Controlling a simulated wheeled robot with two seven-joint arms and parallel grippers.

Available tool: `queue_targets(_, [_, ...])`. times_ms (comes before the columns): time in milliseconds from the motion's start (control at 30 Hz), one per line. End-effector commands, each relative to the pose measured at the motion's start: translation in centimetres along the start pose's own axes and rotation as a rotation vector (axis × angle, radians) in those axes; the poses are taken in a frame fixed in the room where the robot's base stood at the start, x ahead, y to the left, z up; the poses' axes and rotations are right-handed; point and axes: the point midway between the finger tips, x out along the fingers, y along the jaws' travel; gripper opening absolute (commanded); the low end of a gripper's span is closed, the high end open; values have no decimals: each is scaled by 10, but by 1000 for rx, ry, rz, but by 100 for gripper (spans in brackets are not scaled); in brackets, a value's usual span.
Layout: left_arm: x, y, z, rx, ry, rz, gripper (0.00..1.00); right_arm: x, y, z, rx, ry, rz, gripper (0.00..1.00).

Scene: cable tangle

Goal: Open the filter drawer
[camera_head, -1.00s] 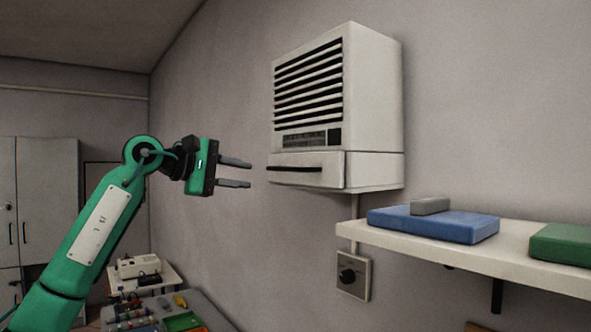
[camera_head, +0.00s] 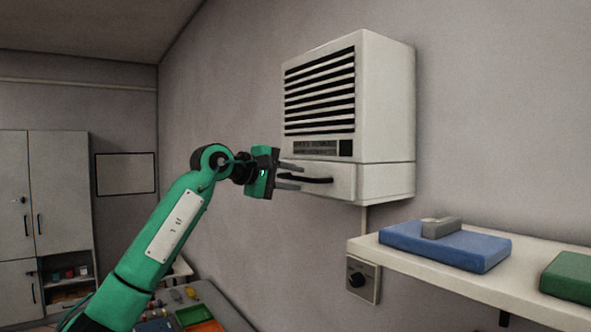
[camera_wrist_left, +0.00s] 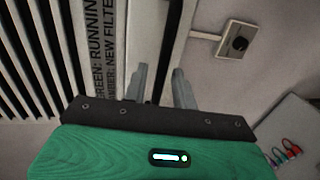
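The filter drawer (camera_head: 338,190) is the lower white section of the wall unit (camera_head: 385,105) and looks shut. Its dark bar handle (camera_head: 318,181) runs across the front. My left gripper (camera_head: 299,177) is at the left end of this handle, one finger above it and one below. In the left wrist view the two fingers (camera_wrist_left: 160,88) stand apart, with a dark strip of the handle showing between them. I cannot tell whether either finger touches the handle. My right gripper is not in view.
A wall shelf (camera_head: 440,281) to the lower right holds a blue case (camera_head: 455,250) with a grey block (camera_head: 441,228) on it, and a green case (camera_head: 569,277). A wall switch (camera_head: 362,279) is below the unit. Cabinets (camera_head: 55,200) stand far left.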

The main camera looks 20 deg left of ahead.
Motion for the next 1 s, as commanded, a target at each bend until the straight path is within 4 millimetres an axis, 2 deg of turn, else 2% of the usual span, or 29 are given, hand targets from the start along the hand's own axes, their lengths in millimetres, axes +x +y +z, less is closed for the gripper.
queue_targets(167, [11,0,0,-1,0,0,28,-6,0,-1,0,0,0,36])
queue_targets(433, [13,-1,0,0,0,0,28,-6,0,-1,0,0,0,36])
queue_targets(600, [13,-1,0,0,0,0,0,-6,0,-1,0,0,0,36])
queue_targets(867, [11,-2,0,0,1,-1,0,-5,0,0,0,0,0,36])
queue_targets(1000, [2,-6,-1,1,2,-1,0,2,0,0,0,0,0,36])
